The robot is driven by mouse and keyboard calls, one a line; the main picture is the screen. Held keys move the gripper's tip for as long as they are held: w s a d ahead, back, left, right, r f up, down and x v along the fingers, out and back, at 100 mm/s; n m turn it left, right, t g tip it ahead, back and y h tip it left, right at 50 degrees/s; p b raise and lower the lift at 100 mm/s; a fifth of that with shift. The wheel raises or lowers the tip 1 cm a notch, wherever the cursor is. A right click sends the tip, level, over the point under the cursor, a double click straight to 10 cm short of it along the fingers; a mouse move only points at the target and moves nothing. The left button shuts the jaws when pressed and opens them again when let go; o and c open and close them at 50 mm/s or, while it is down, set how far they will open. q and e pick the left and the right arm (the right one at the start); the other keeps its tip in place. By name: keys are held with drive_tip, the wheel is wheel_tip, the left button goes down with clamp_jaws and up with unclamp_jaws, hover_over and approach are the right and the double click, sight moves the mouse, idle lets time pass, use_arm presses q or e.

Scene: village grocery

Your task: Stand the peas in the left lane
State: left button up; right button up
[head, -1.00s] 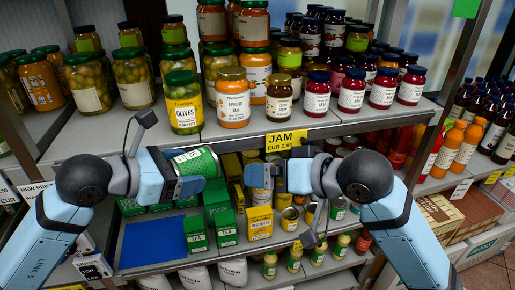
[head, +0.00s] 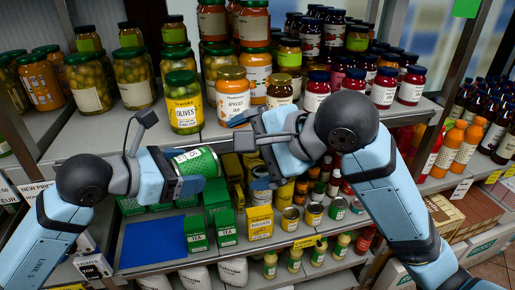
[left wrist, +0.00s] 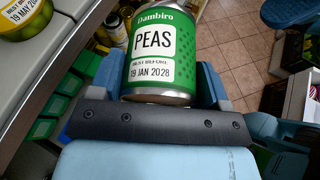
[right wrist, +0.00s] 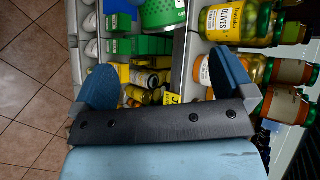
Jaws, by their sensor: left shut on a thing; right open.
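The peas can (head: 197,163) is green with a white label and lies tilted sideways in my left gripper (head: 182,168), held in the air in front of the shelves. In the left wrist view the can (left wrist: 163,45) shows its PEAS label between the two fingers. Its end also shows in the right wrist view (right wrist: 163,14). My right gripper (head: 250,152) is open and empty, just right of the can, with one finger raised near the upper shelf edge. A blue mat (head: 155,243) lies bare on the lower shelf. I cannot make out which strip is the left lane.
Green tea boxes (head: 197,232) and yellow biscuit boxes (head: 260,222) stand right of the mat. Several open-topped-looking tins (head: 313,213) stand further right. Olive (head: 184,103) and apricot (head: 232,97) jars crowd the upper shelf edge above my grippers.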

sight(218, 162)
drive_tip(key=x, duration=1)
drive_tip(key=shift+w+a+f, duration=0.15)
drive_tip(key=shift+a+f, duration=0.05)
drive_tip(key=shift+f, duration=0.05)
drive_tip(key=c, duration=1.1)
use_arm(q)
drive_tip(key=o, duration=1.1)
use_arm(e)
drive_tip(key=shift+c, duration=0.2)
